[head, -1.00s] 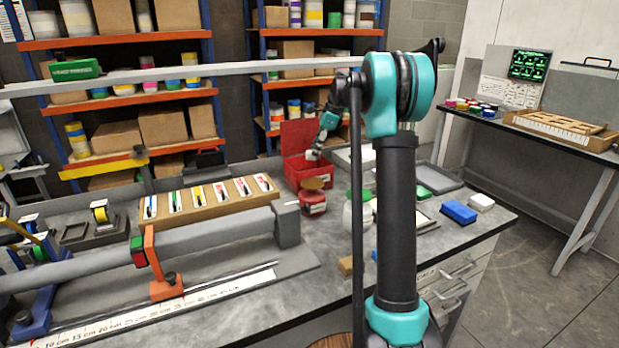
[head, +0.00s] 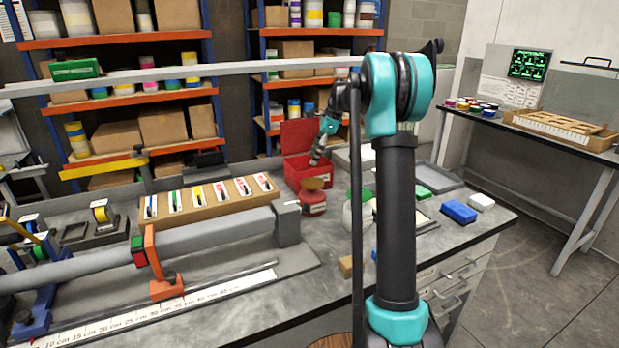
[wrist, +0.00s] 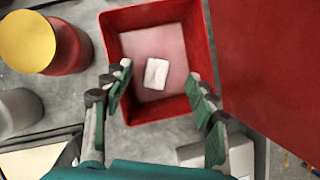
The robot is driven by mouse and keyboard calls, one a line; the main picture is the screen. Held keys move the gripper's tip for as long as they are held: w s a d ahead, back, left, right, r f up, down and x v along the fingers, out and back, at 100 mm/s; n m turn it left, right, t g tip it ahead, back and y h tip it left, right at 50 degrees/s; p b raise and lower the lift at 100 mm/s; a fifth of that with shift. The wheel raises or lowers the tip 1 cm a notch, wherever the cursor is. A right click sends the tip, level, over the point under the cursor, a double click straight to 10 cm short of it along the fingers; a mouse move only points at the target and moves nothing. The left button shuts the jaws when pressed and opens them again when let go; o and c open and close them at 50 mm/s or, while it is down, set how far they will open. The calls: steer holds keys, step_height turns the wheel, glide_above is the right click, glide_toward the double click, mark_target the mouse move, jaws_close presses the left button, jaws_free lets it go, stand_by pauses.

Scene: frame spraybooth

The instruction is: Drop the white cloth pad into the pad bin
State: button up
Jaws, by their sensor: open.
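The pad bin is a red open box (head: 314,176) at the back of the bench, its red lid (head: 298,137) raised. In the wrist view the bin (wrist: 198,50) is seen from above. The white cloth pad (wrist: 156,73) shows inside its walls, over the pinkish floor, apart from both fingers; I cannot tell whether it touches the floor. My gripper (wrist: 162,88) is open and empty above the bin's near side, one finger on each side of the opening. In the head view my gripper (head: 317,158) is small, and the pad cannot be made out.
A red jar with a yellow lid (wrist: 62,45) stands left of the bin; it also shows in the head view (head: 312,200). The raised lid (wrist: 265,70) closes off the right. A card rack (head: 215,205), a blue block (head: 458,212) and a white block (head: 481,202) share the bench.

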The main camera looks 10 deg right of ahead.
steer(key=v, duration=1.2)
